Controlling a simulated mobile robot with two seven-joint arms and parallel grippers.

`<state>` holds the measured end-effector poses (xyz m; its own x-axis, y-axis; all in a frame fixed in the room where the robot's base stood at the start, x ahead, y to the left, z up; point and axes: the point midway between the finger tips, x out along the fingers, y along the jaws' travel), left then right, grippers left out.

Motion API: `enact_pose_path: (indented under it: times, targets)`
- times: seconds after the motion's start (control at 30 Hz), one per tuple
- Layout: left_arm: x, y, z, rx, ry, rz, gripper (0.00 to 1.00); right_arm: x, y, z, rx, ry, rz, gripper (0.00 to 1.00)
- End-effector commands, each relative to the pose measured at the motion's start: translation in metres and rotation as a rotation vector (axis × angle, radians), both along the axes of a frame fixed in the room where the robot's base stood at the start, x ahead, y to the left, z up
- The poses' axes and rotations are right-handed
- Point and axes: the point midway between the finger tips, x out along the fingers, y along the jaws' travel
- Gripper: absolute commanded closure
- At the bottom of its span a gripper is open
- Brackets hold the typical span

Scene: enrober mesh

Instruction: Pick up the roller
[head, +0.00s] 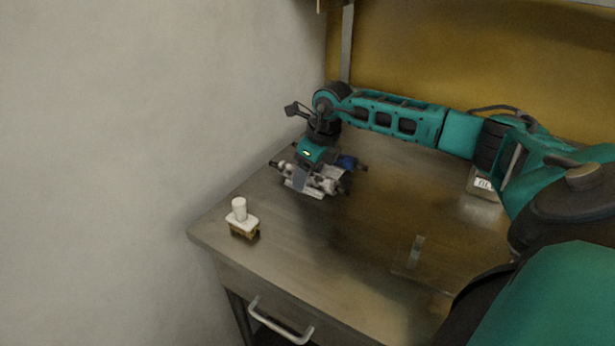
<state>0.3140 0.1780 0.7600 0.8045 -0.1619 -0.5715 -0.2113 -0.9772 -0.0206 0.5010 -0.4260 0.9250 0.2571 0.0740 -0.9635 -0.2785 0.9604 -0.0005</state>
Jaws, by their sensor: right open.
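My right arm reaches in from the right across the metal table. My right gripper (308,188) is open, low over the table's back left part and pointing down. A small blue thing (347,162) with a dark end shows right beside and partly behind the gripper. It may be the roller, but the gripper covers part of it and I cannot tell its full shape or whether they touch. No other thing in view looks clearly like a roller. My left gripper is not in view.
A block with a white upright knob and brown underside (242,219) stands near the left edge of the metal table (300,270). A clear flat piece (415,252) lies at the front. A labelled container (484,185) sits under my arm. A wall bounds the left.

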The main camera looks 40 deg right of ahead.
Motion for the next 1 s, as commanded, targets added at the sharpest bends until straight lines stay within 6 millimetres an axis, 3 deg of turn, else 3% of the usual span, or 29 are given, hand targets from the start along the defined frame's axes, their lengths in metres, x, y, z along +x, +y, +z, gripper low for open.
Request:
enact_pose_path:
  times: [0.07, 0.7, 1.0]
  targets:
    - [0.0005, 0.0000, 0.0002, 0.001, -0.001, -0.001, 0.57, -0.0001, -0.0001, 0.0002, 0.000, 0.000, 0.000, 0.37]
    - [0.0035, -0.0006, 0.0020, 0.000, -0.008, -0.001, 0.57, -0.0002, -0.0002, 0.0005, 0.000, 0.000, -0.001, 0.98]
    - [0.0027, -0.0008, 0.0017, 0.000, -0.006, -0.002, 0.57, 0.0002, -0.0001, 0.0012, 0.001, -0.002, -0.001, 1.00]
